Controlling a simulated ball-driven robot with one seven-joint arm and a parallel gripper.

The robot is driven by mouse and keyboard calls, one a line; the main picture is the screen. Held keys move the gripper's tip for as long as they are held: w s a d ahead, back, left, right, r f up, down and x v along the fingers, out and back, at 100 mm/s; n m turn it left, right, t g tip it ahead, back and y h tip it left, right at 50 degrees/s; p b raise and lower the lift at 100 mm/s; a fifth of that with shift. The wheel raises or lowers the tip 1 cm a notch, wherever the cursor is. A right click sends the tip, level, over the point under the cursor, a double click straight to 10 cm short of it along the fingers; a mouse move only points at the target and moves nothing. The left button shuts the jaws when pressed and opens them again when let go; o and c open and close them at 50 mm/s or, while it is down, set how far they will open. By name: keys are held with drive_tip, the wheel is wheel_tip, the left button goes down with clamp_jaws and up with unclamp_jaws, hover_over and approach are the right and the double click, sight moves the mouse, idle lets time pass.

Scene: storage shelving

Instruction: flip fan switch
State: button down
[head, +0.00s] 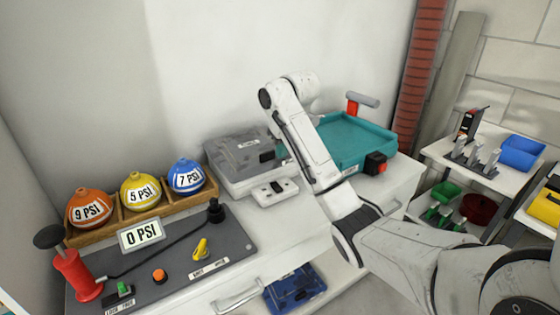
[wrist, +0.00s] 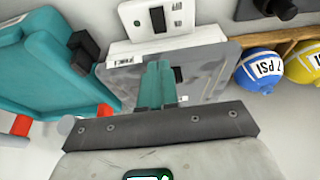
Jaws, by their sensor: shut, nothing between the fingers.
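A small white switch plate (head: 275,191) with a dark rocker lies on the counter in front of a white box with a clear grey lid (head: 238,155). I cannot read which switch is the fan's. In the wrist view the switch plate (wrist: 180,12) is at the top, beyond the clear-lidded box (wrist: 208,72). My gripper (wrist: 158,68) has its teal fingers together and empty, above the clear lid. In the head view my gripper (head: 282,150) is mostly hidden behind my arm, at the lid's right side.
A teal tray (head: 352,140) with a red-and-black button box (head: 375,163) stands to the right. At left are a grey panel (head: 180,262) with a red pump (head: 75,275) and labelled balls in a wooden rack (head: 155,212). A bare counter strip lies in front of the switch plate.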

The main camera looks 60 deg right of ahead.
sight(277, 186)
drive_tip(key=x, duration=0.4)
drive_tip(key=b+x, duration=0.1)
drive_tip(key=x, duration=0.7)
drive_tip(key=shift+s+a+f+b, duration=0.3)
drive_tip(key=shift+f, duration=0.1)
drive_tip(key=shift+f, duration=0.1)
drive_tip(key=shift+p, duration=0.4)
drive_tip(key=shift+s+a+p, duration=0.35)
drive_tip(key=shift+s+p, duration=0.3)
drive_tip(key=shift+p, duration=0.25)
